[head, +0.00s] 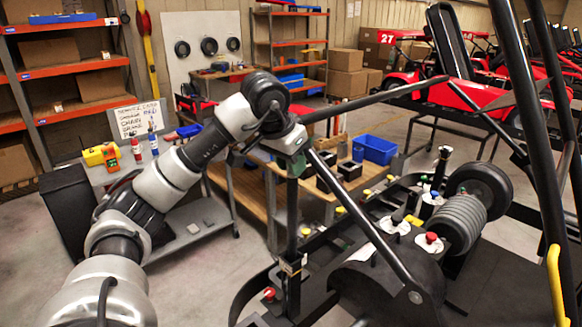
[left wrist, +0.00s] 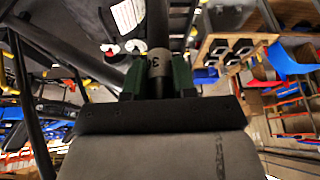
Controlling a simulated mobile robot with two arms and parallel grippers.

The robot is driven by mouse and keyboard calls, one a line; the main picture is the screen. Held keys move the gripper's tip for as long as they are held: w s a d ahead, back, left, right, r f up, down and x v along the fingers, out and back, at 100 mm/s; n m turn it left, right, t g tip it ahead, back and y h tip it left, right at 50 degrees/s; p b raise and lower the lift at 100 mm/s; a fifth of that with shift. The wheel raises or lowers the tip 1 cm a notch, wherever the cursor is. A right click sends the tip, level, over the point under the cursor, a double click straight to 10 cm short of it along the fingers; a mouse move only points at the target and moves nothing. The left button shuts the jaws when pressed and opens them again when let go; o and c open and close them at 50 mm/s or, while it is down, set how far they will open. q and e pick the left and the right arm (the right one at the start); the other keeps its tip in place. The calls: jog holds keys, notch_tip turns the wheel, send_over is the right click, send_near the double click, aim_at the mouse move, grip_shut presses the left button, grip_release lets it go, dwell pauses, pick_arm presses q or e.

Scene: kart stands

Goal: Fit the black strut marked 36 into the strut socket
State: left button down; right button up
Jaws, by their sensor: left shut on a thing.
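My left gripper (head: 292,165) points down over the front of the kart frame, its green fingers shut. In the left wrist view the gripper (left wrist: 158,80) is closed around the black strut (left wrist: 157,25); a pale band with dark figures shows on it. In the head view a dark upright bar, seemingly this strut (head: 292,212), runs down below the fingers to a pale band near the frame. The strut socket is not clearly distinguishable; whether the strut's foot touches or enters it, I cannot tell. My right gripper is out of view.
Black frame tubes (head: 360,222) slope close beside the gripper. A bench (head: 318,208) with black blocks and a blue bin (head: 375,149) stands behind. A grey cart (head: 188,228) is at left. Thick roll-cage bars (head: 530,120) stand at right.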

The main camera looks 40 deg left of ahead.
pick_arm(q)
jog(key=shift+f, duration=0.65)
jog(key=c, duration=1.2)
grip_release()
jog(key=o, duration=0.3)
jog(key=shift+r, duration=0.1)
jog(key=v, duration=1.2)
